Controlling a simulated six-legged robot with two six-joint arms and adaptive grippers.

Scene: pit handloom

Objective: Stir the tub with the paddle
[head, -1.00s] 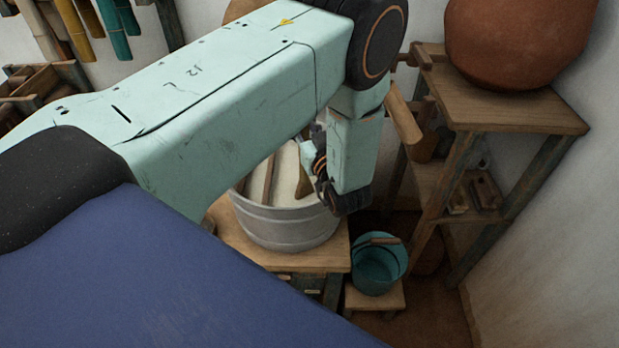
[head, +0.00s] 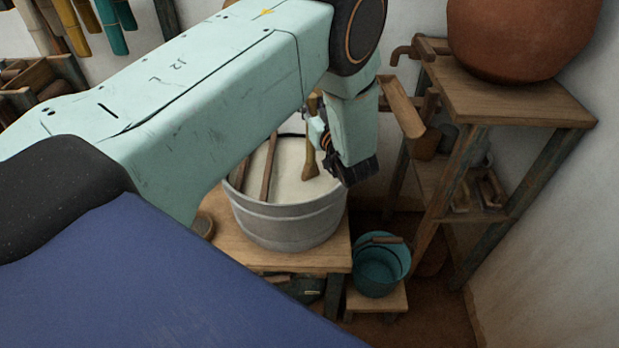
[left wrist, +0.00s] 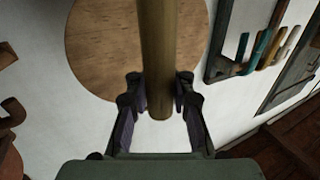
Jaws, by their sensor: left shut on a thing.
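The grey metal tub (head: 285,224) stands on a low wooden bench and holds a pale, cream-coloured content. My left gripper (head: 313,134) is above the right part of the tub, shut on the wooden paddle (head: 310,168). The paddle is nearly upright and its flared lower end meets the pale surface; how deep it goes I cannot tell. In the left wrist view the paddle's round shaft (left wrist: 157,55) passes between the two fingers (left wrist: 158,104). My left arm hides the tub's left rear side. My right gripper is not in view.
Two wooden sticks (head: 269,168) lie across the tub's left part. The bench (head: 240,253) has a small bowl at left. A teal bucket (head: 381,268) stands on a stool at right. A wooden shelf (head: 505,112) bears a large clay pot (head: 522,38).

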